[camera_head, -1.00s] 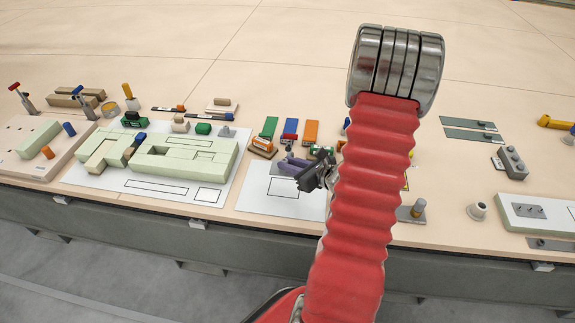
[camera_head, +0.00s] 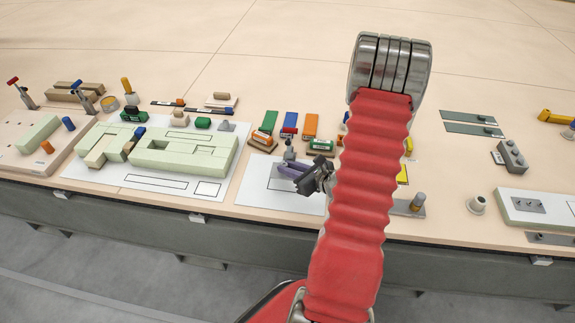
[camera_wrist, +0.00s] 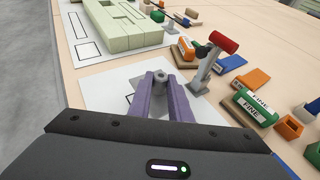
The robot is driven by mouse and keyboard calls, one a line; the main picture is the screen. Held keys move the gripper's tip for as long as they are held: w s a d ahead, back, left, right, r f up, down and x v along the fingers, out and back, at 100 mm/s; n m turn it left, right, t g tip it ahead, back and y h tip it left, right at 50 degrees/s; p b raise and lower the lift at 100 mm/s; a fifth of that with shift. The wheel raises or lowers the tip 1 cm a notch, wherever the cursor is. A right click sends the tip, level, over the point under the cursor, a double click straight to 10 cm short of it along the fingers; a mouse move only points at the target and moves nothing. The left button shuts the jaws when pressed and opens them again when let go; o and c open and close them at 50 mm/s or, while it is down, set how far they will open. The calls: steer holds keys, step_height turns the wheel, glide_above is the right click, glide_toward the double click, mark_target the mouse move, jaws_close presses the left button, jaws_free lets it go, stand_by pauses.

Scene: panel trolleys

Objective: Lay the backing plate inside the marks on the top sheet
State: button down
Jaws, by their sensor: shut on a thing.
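My gripper (camera_head: 288,168) hangs over the white top sheet (camera_head: 255,190) in front of me, its purple fingers pointing left and away. In the wrist view the fingers (camera_wrist: 160,80) are closed around a small grey knob, which I take to be the handle of the backing plate (camera_wrist: 160,76). The plate's body is mostly hidden by the fingers, and I cannot tell whether it touches the sheet. Black outline marks show on the sheet (camera_wrist: 95,95) left of the fingers in the wrist view. My arm hides the sheet's right part in the head view.
A toggle clamp with a red handle (camera_wrist: 222,42) stands just right of and beyond the fingers. Green, blue and orange blocks (camera_head: 311,126) lie behind. A pale green block assembly (camera_head: 185,152) stands on another sheet to the left. Flat green-grey plates (camera_head: 470,117) lie at right.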

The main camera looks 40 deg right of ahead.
mark_target(289, 185)
steer(key=shift+f, duration=2.15)
steer(key=shift+f, duration=0.45)
steer(key=c, duration=1.6)
jaws_free()
steer(key=shift+o, duration=0.2)
steer(key=shift+r, duration=4.95)
